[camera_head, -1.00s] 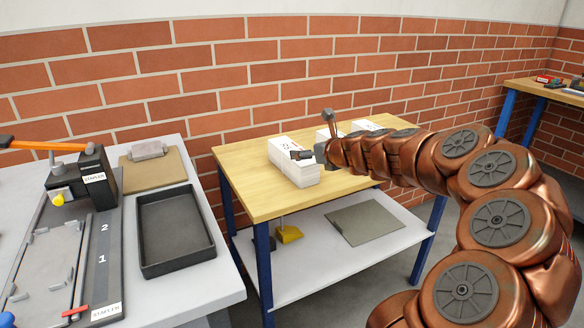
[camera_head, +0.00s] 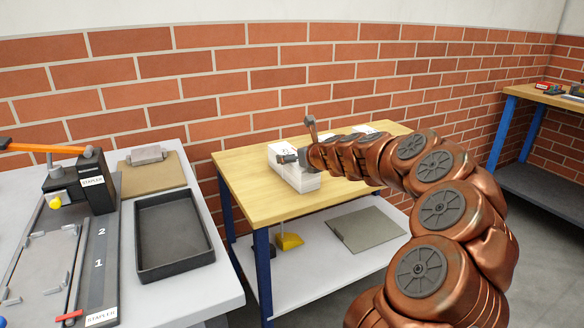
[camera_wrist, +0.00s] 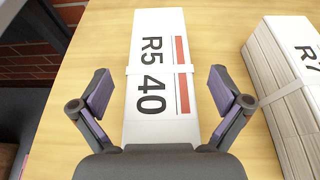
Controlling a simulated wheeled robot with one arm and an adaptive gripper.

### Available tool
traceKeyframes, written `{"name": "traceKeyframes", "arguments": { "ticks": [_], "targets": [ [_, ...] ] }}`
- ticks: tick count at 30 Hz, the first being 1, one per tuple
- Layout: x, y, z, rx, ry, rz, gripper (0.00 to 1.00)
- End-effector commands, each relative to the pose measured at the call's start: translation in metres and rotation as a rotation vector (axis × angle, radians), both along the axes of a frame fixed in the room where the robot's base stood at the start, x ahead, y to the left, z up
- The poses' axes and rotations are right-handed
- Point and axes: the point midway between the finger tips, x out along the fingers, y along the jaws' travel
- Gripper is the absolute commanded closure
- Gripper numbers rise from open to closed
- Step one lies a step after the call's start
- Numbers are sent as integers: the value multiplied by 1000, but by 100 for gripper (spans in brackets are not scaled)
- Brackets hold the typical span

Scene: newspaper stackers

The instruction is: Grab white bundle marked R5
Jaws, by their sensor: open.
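The white bundle marked R5 (camera_wrist: 158,65) lies on the wooden table top (camera_wrist: 60,110), with a white band around it, a red stripe and the print "R5 40". It also shows in the head view (camera_head: 295,174), partly hidden by my gripper. My gripper (camera_wrist: 158,90) is open, one finger on each side of the bundle, with gaps visible between the fingers and its sides. In the head view my gripper (camera_head: 294,158) is over the bundle. Whether the fingers reach down beside it I cannot tell.
A second white bundle marked R7 (camera_wrist: 287,75) stands close on the right in the wrist view. The table's lower shelf holds a yellow object (camera_head: 289,241) and a grey sheet (camera_head: 366,230). A grey bench at left carries a black tray (camera_head: 172,236) and a stapler (camera_head: 88,183).

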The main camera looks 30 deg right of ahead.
Motion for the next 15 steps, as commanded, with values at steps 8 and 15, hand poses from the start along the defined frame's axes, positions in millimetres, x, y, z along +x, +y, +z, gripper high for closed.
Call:
{"name": "traceKeyframes", "arguments": {
  "ticks": [8, 15],
  "targets": [
    [0, 0, 0, 0, 0, 0, 19],
    [0, 0, 0, 0, 0, 0, 44]
  ]
}}
